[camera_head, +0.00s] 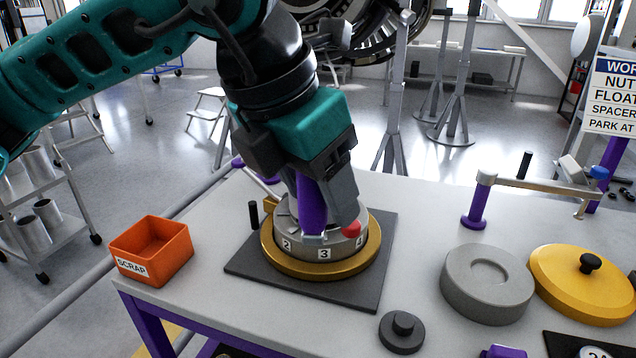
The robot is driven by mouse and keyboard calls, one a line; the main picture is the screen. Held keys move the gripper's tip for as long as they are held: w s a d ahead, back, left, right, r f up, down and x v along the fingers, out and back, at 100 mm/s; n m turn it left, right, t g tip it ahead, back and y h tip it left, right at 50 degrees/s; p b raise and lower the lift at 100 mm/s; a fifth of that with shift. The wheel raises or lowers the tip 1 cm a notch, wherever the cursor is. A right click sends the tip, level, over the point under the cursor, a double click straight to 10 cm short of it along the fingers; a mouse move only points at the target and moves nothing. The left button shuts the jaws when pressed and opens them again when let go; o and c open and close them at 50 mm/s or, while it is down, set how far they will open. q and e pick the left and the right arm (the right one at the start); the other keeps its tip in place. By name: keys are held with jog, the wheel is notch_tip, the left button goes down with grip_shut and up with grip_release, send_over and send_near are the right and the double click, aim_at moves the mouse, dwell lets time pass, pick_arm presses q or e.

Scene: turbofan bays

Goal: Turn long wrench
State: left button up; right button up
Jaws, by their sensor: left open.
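My left gripper (315,205) points down over a round grey fixture (285,222) with numbered faces 2, 3 and 4. The fixture sits on a gold ring (315,269) on a dark square plate. The gripper is open. An upright purple handle (311,205) shows beside its grey finger; whether they touch I cannot tell. A silver bar (262,186) with a purple end (237,162) reaches from behind the fixture up to the left. The gripper hides much of the fixture's top, so I cannot tell how bar and handle join. My right gripper is not in view.
An orange SCRAP bin (150,250) stands at the table's left edge. A purple post with a grey arm (535,186) stands at the right. A grey disc (487,285), a yellow lid (585,285) and a small dark knobbed disc (402,333) lie on the table.

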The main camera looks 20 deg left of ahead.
pick_arm(q)
jog(key=shift+c, duration=0.2)
grip_shut()
dwell(0.3)
